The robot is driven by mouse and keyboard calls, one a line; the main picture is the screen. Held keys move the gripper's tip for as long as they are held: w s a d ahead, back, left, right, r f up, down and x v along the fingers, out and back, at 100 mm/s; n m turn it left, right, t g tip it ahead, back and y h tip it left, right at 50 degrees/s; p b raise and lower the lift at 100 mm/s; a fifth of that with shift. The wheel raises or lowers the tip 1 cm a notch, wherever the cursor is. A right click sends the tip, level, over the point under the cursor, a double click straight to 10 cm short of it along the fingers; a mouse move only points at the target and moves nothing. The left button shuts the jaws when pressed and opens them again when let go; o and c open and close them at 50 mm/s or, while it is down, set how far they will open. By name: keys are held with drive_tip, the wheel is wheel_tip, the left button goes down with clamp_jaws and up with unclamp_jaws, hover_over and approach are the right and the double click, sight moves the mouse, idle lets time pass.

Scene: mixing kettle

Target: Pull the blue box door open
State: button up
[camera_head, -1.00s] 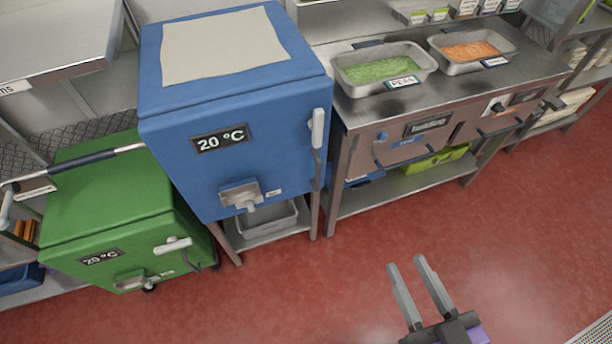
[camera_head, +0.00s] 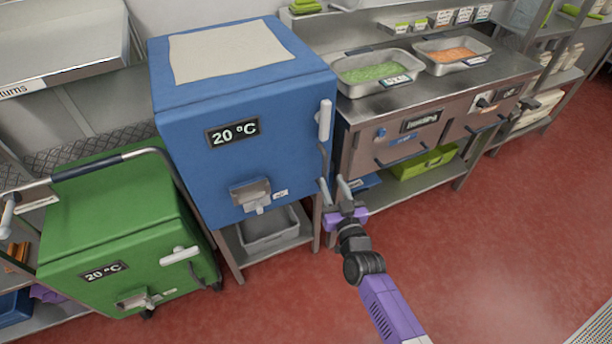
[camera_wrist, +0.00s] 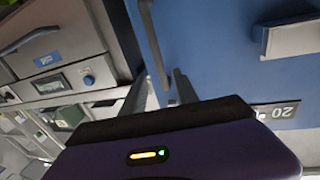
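The blue box (camera_head: 240,130) stands on a metal stand, its door shut, with a "20 °C" display on the front. A pale upright handle (camera_head: 325,119) sits at the door's right edge, with a thin dark bar below it. My gripper (camera_head: 334,184) is open, its two fingers apart and pointing up near the box's lower right corner, just below the bar. In the wrist view, the blue door (camera_wrist: 225,50) fills the right side, and my gripper (camera_wrist: 160,90) has its fingers near the door edge. I see nothing held; contact with the bar cannot be told.
A green box (camera_head: 115,225) on wheels stands at left. A steel counter (camera_head: 400,99) with food trays and drawers is close on the right of the blue box. A grey tub (camera_head: 268,228) sits under it. The red floor (camera_head: 480,230) in front is clear.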

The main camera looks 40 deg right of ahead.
sight(325, 169)
drive_tip(key=shift+f+b+x, duration=0.15)
drive_tip(key=shift+x, duration=1.7)
drive_tip(key=shift+f+b+x, duration=0.15)
drive_tip(key=shift+x, duration=1.7)
drive_tip(key=shift+a, duration=0.1)
clamp_jaws()
